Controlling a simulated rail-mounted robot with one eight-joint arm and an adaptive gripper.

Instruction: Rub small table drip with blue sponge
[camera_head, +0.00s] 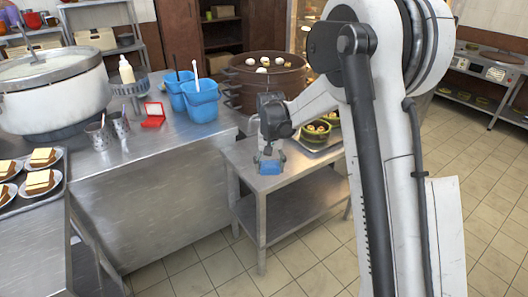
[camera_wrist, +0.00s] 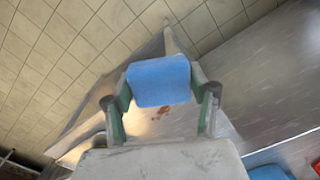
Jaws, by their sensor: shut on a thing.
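My gripper (camera_head: 269,156) is shut on the blue sponge (camera_head: 270,167), above the near left part of the small steel table (camera_head: 252,171). In the wrist view, the blue sponge (camera_wrist: 158,81) sits between the two fingers of my gripper (camera_wrist: 160,90). A small brown drip (camera_wrist: 163,108) shows on the small table (camera_wrist: 180,127) just below the sponge in that picture. The sponge appears apart from the drip, though I cannot tell its exact height. The drip is hidden in the head view.
A brown pot (camera_head: 265,85) stands behind. A steel counter (camera_head: 150,165) at left holds blue containers (camera_head: 201,103), metal cups (camera_head: 98,137) and a red box (camera_head: 153,117).

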